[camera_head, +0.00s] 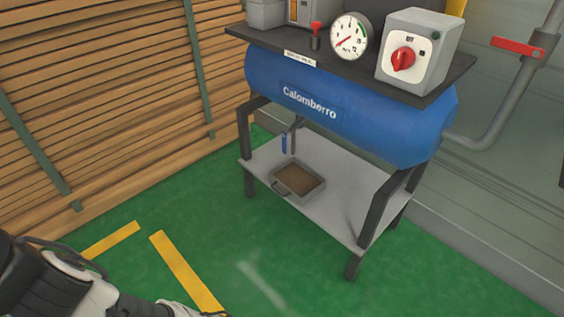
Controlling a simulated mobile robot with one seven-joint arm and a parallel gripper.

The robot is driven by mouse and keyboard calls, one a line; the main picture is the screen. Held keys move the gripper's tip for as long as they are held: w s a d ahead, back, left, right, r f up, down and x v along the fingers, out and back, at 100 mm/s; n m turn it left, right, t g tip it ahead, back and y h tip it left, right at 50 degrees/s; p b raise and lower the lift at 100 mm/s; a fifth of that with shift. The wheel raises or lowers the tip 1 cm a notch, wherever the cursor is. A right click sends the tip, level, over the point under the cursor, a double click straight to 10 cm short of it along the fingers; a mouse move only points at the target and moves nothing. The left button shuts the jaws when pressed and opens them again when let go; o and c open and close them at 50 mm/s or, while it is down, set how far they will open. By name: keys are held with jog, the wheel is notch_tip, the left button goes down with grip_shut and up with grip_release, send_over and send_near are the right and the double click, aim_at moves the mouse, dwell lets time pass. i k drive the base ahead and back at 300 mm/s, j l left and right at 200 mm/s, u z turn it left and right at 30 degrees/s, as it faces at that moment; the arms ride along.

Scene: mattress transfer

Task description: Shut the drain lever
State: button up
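A small drain lever with a blue handle (284,143) hangs beneath the left part of the blue tank (350,115) marked "Calomberro". The handle points straight down beside a short dark drain pipe (293,135). A shallow grey pan (277,187) with brown contents sits below it on the grey shelf (335,203). My arm (60,285) enters at the lower left, well apart from the lever.
Dark legs (375,205) frame the shelf. A gauge (350,38), a grey box with a red knob (418,50) and a small red-handled valve (315,32) stand on top. A red lever (517,47) is on the right pipe. Green floor (190,215) in front is clear.

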aim_at(284, 135)
jog(key=i+j+u, duration=0.35)
jog(key=i, duration=0.15)
jog(key=i+u, duration=0.4)
jog(key=i+j, duration=0.05)
jog(key=i, duration=0.05)
